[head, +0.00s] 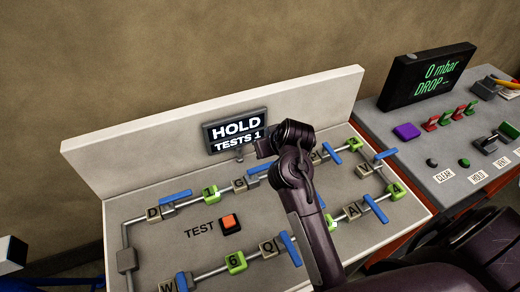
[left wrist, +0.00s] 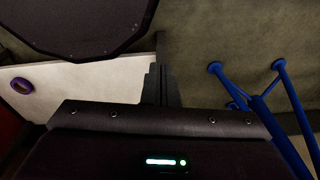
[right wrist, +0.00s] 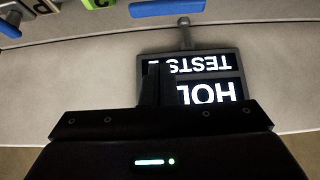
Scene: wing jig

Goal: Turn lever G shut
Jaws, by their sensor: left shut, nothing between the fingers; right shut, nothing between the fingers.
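Lever G is a grey block marked G (head: 239,184) with a blue handle (head: 258,169), on the back pipe of the sloping panel. The handle runs roughly along the pipe. My right gripper (head: 264,147) is shut and empty, above and behind lever G, in front of the sign. Its fingers also show in the right wrist view (right wrist: 154,82). My left gripper (left wrist: 160,84) is shut and empty in the left wrist view; I do not make it out in the head view.
A sign (head: 237,131) reads HOLD, TESTS 1. Lever D (head: 154,213) and green block 1 (head: 210,191) share the back pipe; my right arm hides part of the panel. An orange TEST button (head: 229,222) sits mid-panel. A display (head: 430,75) reads 0 mbar, DROP.

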